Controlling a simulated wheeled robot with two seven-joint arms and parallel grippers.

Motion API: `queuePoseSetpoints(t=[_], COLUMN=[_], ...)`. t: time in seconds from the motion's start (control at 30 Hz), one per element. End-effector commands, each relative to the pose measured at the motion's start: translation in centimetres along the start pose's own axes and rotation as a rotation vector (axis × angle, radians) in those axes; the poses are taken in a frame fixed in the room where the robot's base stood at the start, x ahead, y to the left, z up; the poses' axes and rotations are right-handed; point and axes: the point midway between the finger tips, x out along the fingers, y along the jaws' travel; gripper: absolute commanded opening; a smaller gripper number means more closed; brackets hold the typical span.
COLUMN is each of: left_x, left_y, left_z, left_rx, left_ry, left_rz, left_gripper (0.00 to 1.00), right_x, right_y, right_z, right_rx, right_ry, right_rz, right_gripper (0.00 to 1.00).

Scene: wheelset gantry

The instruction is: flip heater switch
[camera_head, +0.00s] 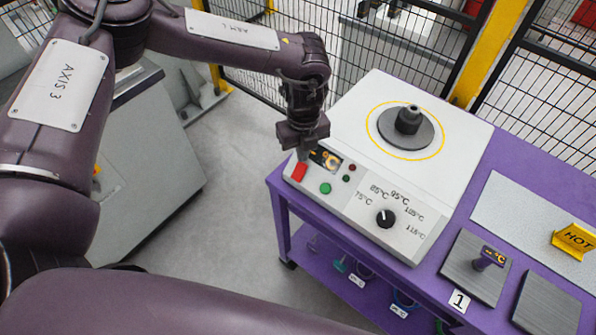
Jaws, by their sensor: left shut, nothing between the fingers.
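The heater (460,130) is a white box on a purple cart, with a sloped control panel at its front. My left gripper (303,153) is shut and empty, pointing down at the panel's left end, just above the red switch. I cannot tell whether its tips touch the switch or the panel. My right gripper is not in view.
A dark round plate with a stem (407,126) stands on the heater inside a yellow ring. A yellow HOT sign (573,240) and grey plates (476,266) lie to the right. Black mesh fencing with yellow posts (486,52) runs behind. Grey floor is clear left of the cart.

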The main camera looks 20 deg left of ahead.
Motion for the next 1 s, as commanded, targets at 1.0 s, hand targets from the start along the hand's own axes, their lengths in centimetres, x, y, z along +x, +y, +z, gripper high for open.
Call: queuePoseSetpoints(t=[1.0], left_x=[0.9], left_y=[0.01], left_z=[-0.01], left_rx=[0.0], left_ry=[0.0], left_rz=[0.0], left_gripper=[0.0], right_x=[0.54], right_y=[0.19], right_z=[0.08], right_rx=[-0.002], right_ry=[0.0], right_rz=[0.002], right_gripper=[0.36])
